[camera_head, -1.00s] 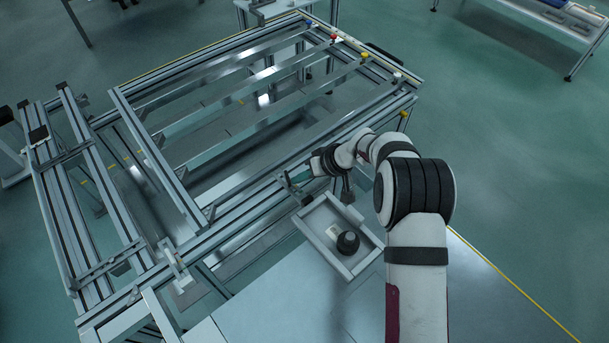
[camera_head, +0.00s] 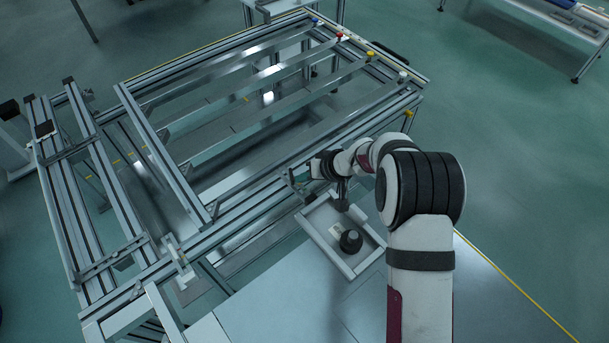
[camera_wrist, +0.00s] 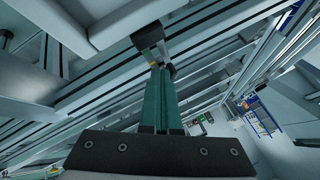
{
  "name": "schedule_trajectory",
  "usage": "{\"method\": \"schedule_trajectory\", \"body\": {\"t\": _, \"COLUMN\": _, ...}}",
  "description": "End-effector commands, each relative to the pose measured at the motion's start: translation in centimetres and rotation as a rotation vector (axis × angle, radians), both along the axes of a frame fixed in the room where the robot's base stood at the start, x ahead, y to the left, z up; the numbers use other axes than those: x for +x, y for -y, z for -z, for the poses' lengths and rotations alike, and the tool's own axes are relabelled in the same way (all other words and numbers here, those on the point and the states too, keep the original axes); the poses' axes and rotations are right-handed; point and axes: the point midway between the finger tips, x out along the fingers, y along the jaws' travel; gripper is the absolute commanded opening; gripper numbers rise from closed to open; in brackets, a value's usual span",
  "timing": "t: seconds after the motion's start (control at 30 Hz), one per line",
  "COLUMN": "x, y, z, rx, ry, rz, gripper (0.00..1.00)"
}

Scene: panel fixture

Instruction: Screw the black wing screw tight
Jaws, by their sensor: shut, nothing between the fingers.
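My gripper (camera_wrist: 162,72) shows in the wrist view with its two long green fingers together and nothing between them. Their tips are at a small dark piece (camera_wrist: 148,38) on the metal frame; it looks like the black wing screw, but its wings are not clear. I cannot tell whether the tips touch it. In the head view my gripper (camera_head: 294,184) is at the near rail of the fixture, just above the tray, and the screw is too small to make out there.
A grey tray (camera_head: 352,275) with a round black knob-like object (camera_head: 350,241) lies just below my gripper. The aluminium panel fixture (camera_head: 205,220) has several crossing rails. Blue, red (camera_head: 338,36), yellow and white knobs sit along its far right edge.

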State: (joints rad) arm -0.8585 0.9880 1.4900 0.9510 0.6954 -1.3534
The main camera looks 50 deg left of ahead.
Motion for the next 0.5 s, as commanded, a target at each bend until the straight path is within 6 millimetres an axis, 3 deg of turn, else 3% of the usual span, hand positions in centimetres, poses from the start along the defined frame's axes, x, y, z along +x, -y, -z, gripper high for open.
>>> {"method": "schedule_trajectory", "body": {"t": 0.17, "x": -0.4, "y": 0.1, "z": 0.0, "rx": 0.0, "ry": -0.001, "rz": 0.089, "gripper": 0.0}}
{"method": "schedule_trajectory", "body": {"t": 0.5, "x": -1.6, "y": 0.2, "z": 0.0, "rx": -0.001, "ry": -0.001, "rz": 0.085, "gripper": 0.0}}
